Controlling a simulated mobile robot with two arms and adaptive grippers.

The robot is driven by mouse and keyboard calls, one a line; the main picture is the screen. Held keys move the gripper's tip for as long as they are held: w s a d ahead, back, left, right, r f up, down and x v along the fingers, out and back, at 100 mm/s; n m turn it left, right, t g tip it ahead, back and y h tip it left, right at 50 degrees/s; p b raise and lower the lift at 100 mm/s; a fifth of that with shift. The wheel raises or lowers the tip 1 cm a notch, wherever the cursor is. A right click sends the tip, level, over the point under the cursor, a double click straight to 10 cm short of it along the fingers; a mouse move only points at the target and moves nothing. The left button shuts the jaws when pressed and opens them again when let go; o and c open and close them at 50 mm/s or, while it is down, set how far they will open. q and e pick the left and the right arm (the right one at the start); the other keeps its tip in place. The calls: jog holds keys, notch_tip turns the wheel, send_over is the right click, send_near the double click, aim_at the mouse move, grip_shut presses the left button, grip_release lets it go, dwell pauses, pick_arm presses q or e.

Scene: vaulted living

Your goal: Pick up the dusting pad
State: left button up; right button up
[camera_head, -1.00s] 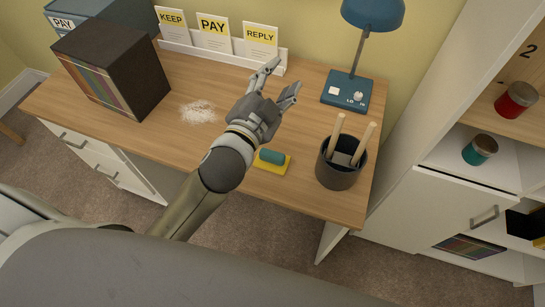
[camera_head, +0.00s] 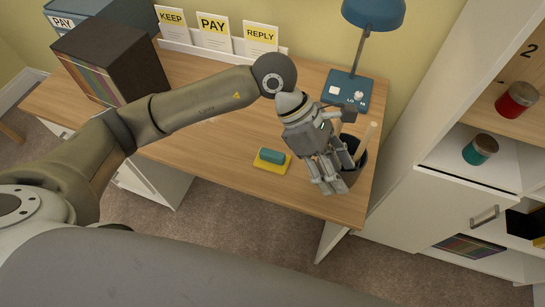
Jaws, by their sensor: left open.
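The dusting pad (camera_head: 272,160) lies flat on the wooden desk (camera_head: 225,145) near its front edge. It has a yellow base and a teal block on top. My left gripper (camera_head: 334,186) is open and points down, to the right of the pad and apart from it. It is in front of the dark pen cup (camera_head: 357,174) and hides part of it. I cannot tell whether the gripper touches the cup. My left arm crosses the desk behind the pad. My right gripper is not in view.
A blue lamp (camera_head: 347,88) stands at the back right. A dark file box (camera_head: 128,60) stands at the left, partly behind my arm. A letter rack (camera_head: 205,53) with cards lines the wall. White shelves (camera_head: 400,205) rise at the right. The desk around the pad is clear.

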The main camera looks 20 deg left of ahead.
pick_arm(q)
jog(key=w+a+f+y, duration=0.1)
jog(key=w+a+y, duration=0.1)
jog(key=a, duration=0.3)
jog(key=w+a+t+y, duration=0.1)
jog(key=w+a+y, duration=0.1)
jog(key=a, duration=0.3)
jog(key=w+a+f+t+y, duration=0.1)
jog(key=w+a+y, duration=0.2)
jog(key=a, duration=0.2)
jog(key=shift+f+y, duration=0.3)
jog(key=shift+f, duration=0.05)
send_over(274, 153)
jog(key=f, duration=0.4)
jog(key=shift+s+a+f+p, duration=0.15)
jog(key=shift+s+f+p, duration=0.15)
jog(key=shift+s+f, duration=0.05)
jog(key=f, duration=0.1)
jog(key=f+p, duration=0.1)
jog(key=f, duration=0.2)
jog(key=shift+w+f, duration=0.25)
jog(key=shift+f, duration=0.65)
grip_shut()
jog(key=shift+r, duration=0.1)
